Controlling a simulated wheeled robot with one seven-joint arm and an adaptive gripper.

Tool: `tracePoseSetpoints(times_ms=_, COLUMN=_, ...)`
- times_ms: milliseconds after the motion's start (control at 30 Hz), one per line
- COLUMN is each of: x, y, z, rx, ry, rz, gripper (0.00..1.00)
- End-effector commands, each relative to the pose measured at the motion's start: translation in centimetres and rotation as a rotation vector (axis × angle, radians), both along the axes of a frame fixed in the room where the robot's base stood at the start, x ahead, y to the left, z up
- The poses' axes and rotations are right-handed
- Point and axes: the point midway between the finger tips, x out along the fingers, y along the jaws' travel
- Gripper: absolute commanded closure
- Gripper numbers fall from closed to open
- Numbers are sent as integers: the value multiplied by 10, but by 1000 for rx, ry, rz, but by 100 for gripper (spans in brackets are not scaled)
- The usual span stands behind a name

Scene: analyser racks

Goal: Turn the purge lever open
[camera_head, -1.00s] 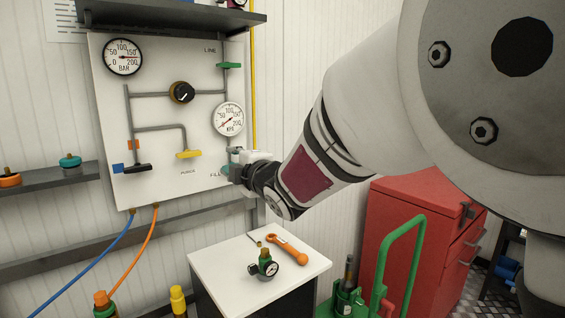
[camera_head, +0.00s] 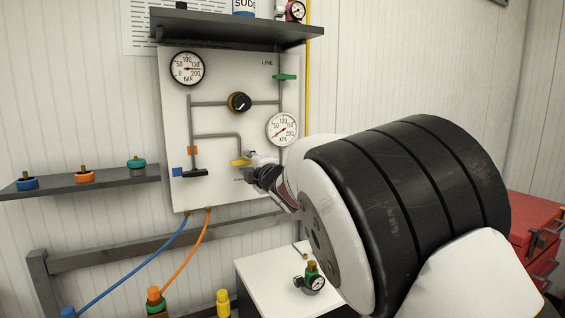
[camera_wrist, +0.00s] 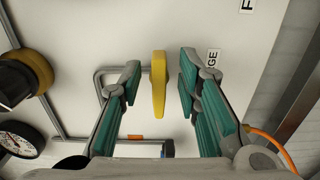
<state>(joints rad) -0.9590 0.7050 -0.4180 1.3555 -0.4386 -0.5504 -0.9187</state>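The yellow purge lever (camera_head: 240,162) is on the lower part of the white panel (camera_head: 222,190), at the end of a grey pipe. In the wrist view the lever (camera_wrist: 158,90) stands upright in the picture, between my two fingers. My gripper (camera_wrist: 160,72) is open, with a visible gap between the lever and the finger on each side. In the head view my gripper (camera_head: 256,164) is at the lever's right side and partly covers it. The label beside the lever is partly hidden; "GE" (camera_wrist: 213,57) shows in the wrist view.
A black knob (camera_head: 239,102), two gauges (camera_head: 187,69) (camera_head: 283,129), a black lever (camera_head: 195,173) and a green lever (camera_head: 286,77) are on the same panel. A shelf (camera_head: 235,27) juts out above. A white table (camera_head: 262,272) stands below.

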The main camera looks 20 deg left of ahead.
Motion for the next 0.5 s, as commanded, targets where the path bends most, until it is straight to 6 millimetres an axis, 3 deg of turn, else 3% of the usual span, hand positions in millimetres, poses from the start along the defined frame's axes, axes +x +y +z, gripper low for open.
tracePoseSetpoints(times_ms=500, x=11, y=12, z=0, rx=1, ry=0, rz=-1, gripper=69)
